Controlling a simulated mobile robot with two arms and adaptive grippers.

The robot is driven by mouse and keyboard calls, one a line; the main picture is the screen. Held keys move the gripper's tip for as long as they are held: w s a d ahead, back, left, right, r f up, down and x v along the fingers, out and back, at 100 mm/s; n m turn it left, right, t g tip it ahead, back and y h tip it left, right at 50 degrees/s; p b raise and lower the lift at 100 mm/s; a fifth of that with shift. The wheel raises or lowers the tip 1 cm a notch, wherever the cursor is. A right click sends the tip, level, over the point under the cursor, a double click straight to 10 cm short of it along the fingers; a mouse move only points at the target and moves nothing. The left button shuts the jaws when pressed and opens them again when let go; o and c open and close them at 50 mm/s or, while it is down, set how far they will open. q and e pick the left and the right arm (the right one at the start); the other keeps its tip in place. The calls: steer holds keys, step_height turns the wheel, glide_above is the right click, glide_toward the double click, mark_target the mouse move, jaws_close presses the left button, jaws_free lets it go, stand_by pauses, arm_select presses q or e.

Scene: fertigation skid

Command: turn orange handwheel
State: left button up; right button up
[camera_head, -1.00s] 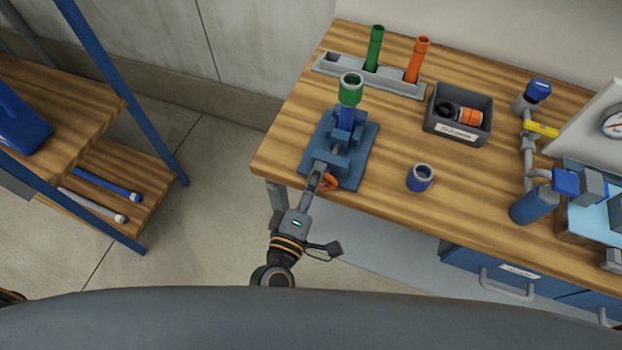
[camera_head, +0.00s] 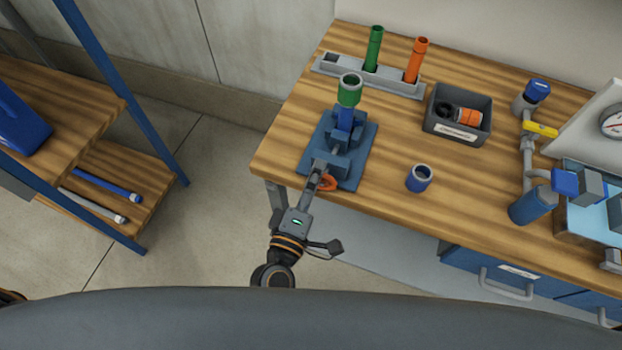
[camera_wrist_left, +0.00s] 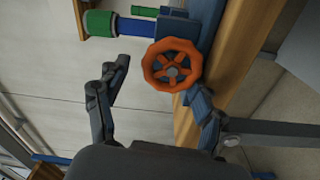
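The orange handwheel (camera_wrist_left: 172,66) sits on the near side of a blue vise (camera_head: 340,152) at the bench's left front corner. In the head view the handwheel (camera_head: 327,183) is mostly hidden by my left gripper (camera_head: 318,172). In the left wrist view my left gripper (camera_wrist_left: 155,100) is open, with fingers spread on both sides of the wheel. The wheel lies ahead of the fingertips, closer to the right finger; I cannot tell whether they touch. The vise holds an upright blue piece with a green collar (camera_head: 350,90). My right gripper is not in view.
The wooden bench (camera_head: 290,130) also bears a grey rack (camera_head: 335,66) with green and orange tubes, a grey bin (camera_head: 457,130), a blue ring (camera_head: 419,178) and piping with a yellow-handled valve (camera_head: 541,130). A shelf (camera_head: 90,90) stands left; open floor lies between.

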arm_select(q)
steer(key=shift+s+d+f, duration=0.35)
steer(key=shift+d+f, duration=0.2)
steer(key=shift+f, duration=0.05)
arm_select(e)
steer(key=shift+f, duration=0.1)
arm_select(q)
steer(key=a+r+v, duration=0.1)
steer(key=v, duration=1.4)
steer(key=shift+b, duration=0.3)
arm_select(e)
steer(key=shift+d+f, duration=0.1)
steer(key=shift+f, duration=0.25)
arm_select(q)
steer(key=shift+w+r, duration=0.1)
steer(key=shift+r, duration=0.05)
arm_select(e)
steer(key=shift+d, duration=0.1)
